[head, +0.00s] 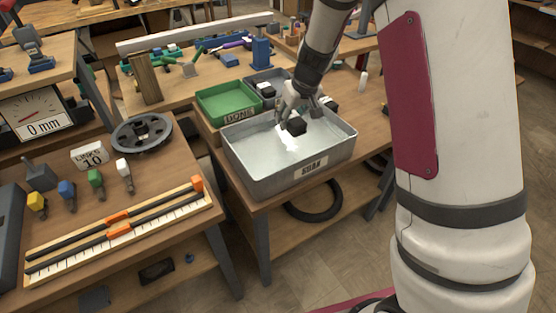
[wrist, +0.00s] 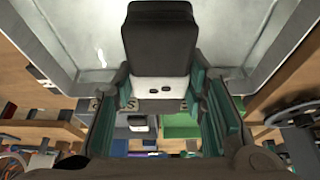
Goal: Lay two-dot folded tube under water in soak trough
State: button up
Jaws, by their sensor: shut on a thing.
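The folded tube (head: 296,127) is a black bundle with a white band. In the wrist view the band of the tube (wrist: 160,45) shows two dark dots. My gripper (head: 297,112) is shut on it, with green-padded fingers on either side of the band in the wrist view (wrist: 160,98). The soak trough (head: 270,178) is a grey metal box with a label on its front wall. The tube is over or inside the trough opening, towards its back half. I cannot tell whether it touches the water. A bright reflection shows below it.
A green tray (head: 213,104) labelled DONE stands behind the trough. A grey bin (head: 256,79) beside it holds another black bundle with a white band (head: 267,89). A further dark bundle (head: 330,103) shows near the trough's back right. A ruler board (head: 130,238) lies on the left table.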

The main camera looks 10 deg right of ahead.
aim_at(287, 151)
jog(key=shift+b+x, duration=0.45)
jog(key=shift+x, duration=0.8)
jog(key=f, duration=0.3)
jog(key=f+b, duration=0.1)
jog(key=f, duration=0.2)
jog(key=f+b, duration=0.1)
jog(key=f, duration=0.3)
jog(key=shift+w+d+f, duration=0.1)
jog(key=shift+w+d, duration=0.1)
jog(key=shift+d, duration=0.1)
jog(key=shift+f+b, duration=0.15)
jog(key=shift+b, duration=0.15)
jog(key=o, duration=1.3)
jog(key=shift+c, duration=0.2)
